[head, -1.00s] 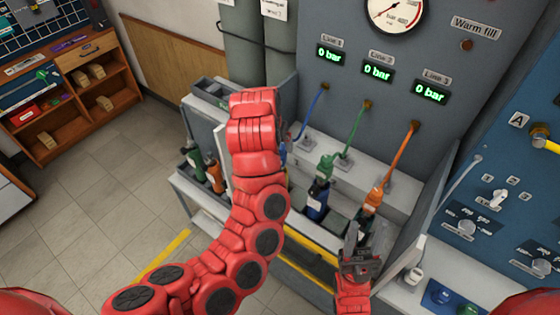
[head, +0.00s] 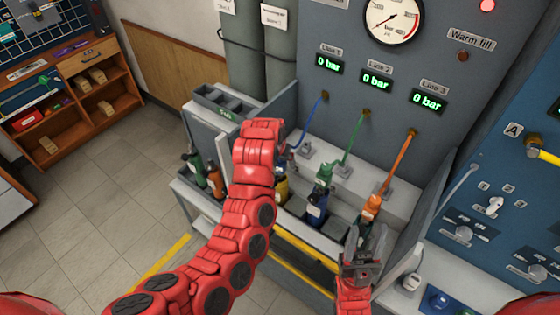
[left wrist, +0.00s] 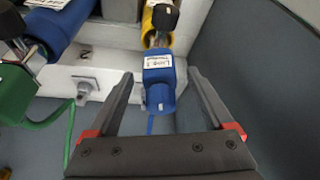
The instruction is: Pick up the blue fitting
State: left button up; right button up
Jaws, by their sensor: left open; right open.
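The blue fitting (left wrist: 158,82), with a white label, shows in the left wrist view on the neck of a yellow cylinder (left wrist: 162,20). A blue hose (left wrist: 150,124) runs from it. My left gripper (left wrist: 160,73) is open, with one finger on each side of the fitting and gaps visible. In the head view the fitting is mostly hidden behind my red left arm; its blue hose (head: 308,125) and part of the yellow cylinder (head: 281,190) show. My right gripper (head: 361,242) is open and empty below the orange fitting.
A green fitting (head: 325,171) on a blue cylinder (head: 317,208) and an orange fitting (head: 372,203) stand to the right in the trough. Two more cylinders (head: 214,181) stand at the left. The grey panel wall (left wrist: 255,80) is close to the left gripper.

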aim_at(282, 165)
pick_arm(q)
jog(key=shift+f, duration=0.1)
grip_shut()
dwell(0.4)
jog(key=shift+r+b, duration=0.4)
jog(key=shift+b, duration=0.05)
jog(key=shift+r+b, duration=0.9)
jog(key=shift+r, duration=0.05)
jog(key=s, duration=0.1)
jog(key=s+b, duration=0.1)
jog(key=s, duration=0.1)
jog(key=shift+d+r, duration=0.15)
jog(key=shift+r, duration=0.25)
jog(key=s+r+p, duration=0.1)
jog(key=s, duration=1.2)
jog(key=shift+r+p, duration=0.25)
jog(key=shift+p, duration=0.15)
